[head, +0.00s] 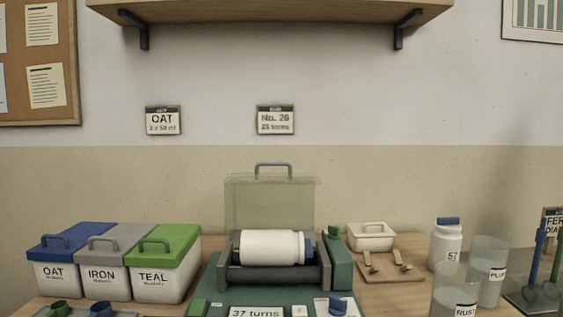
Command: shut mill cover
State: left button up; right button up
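The mill (276,279) stands at the middle of the table, with a white jar (270,247) lying on its side on it. The jar's blue lid points right. The mill's clear cover (270,204) stands upright behind the jar, raised open, with a grey handle (272,167) along its top edge. A display in front of the mill reads "37 turns". Neither of my grippers shows in the head view.
Lidded bins OAT (57,279), IRON (105,282) and TEAL (158,279) stand at left. At right are a small white lidded box (371,237), a wooden board (385,267), a white bottle (446,247) and clear cups (487,270). A shelf (270,10) hangs above.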

aim_at(235, 235)
jog(key=k+j+z, duration=0.1)
jog(key=j+z, duration=0.3)
jog(key=k+j+z, duration=0.15)
jog(key=j+z, duration=0.2)
